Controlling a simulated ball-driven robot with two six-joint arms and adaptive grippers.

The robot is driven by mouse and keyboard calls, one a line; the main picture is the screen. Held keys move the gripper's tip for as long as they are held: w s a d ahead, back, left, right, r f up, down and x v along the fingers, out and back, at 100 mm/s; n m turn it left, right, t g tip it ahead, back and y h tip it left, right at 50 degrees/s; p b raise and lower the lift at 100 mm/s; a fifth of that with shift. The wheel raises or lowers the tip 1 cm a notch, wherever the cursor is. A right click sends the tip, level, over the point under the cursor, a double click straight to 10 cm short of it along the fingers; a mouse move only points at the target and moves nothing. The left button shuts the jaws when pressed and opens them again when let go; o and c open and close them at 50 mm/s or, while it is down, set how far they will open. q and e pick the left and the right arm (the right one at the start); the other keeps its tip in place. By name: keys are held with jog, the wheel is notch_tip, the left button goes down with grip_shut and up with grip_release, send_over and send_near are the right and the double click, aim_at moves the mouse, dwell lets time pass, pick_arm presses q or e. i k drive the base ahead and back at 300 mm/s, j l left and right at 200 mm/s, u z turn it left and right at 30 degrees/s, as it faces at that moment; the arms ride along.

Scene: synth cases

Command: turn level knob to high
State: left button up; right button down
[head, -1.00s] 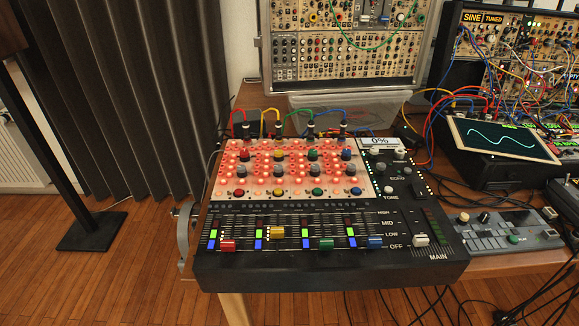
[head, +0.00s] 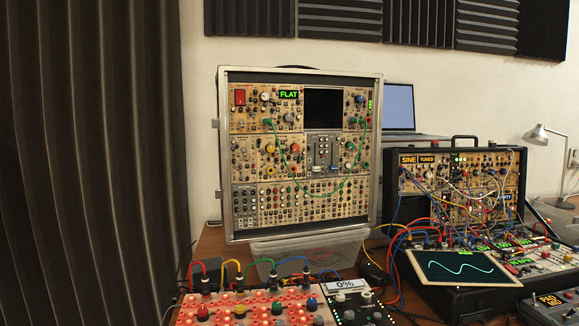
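No knob in view carries a readable "level" label, so I cannot tell which one it is. The mixer (head: 345,315) is cut off by the bottom edge; its red, yellow, green and blue knobs on the pale, red-lit panel (head: 262,312) show, and its small display (head: 346,285) reads 0%. White knobs sit below that display. The upright synth rack (head: 300,155) behind has many small knobs, a green "FLAT" readout (head: 289,95) and a dark screen (head: 323,108). Neither of my grippers is in view.
A clear plastic bin (head: 305,248) stands below the rack. A second rack (head: 460,185) reading SINE and TUNED is crossed by many cables. A screen with a wave (head: 463,267) lies before it. A laptop (head: 400,108), lamp (head: 556,140) and dark curtain (head: 90,160) flank them.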

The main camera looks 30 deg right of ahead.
aim_at(358, 99)
jog(key=z, duration=1.5)
jog(key=u, duration=0.25)
